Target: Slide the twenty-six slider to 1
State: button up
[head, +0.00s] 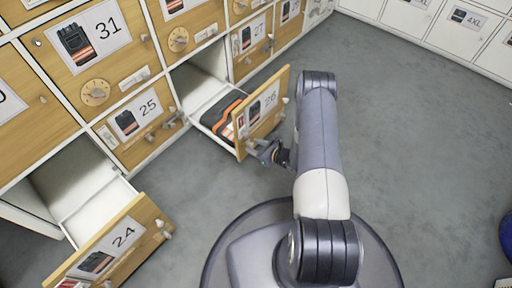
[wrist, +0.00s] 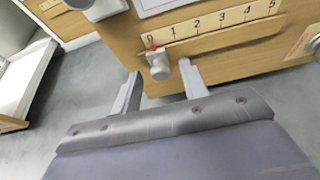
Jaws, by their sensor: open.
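Drawer 26 (head: 262,108) is pulled open, with folded dark and orange clothing (head: 222,120) inside. Its wooden front shows in the wrist view (wrist: 120,38) with a scale strip (wrist: 215,22) numbered from 0 to 5. The slider knob (wrist: 158,68), grey, sits at the 0 end, with a small red mark just above it. My gripper (head: 268,152) is at the drawer front. In the wrist view its two fingers (wrist: 160,76) are apart, one on each side of the knob. I cannot tell whether either finger touches it.
Drawer 24 (head: 118,240) also stands open at the lower left. Closed drawers 25 (head: 138,118), 31 (head: 92,38) and 27 (head: 250,38) fill the cabinet. White lockers (head: 458,28) line the back right. The grey floor (head: 420,150) at right is clear.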

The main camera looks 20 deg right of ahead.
grip_shut()
dwell(0.4)
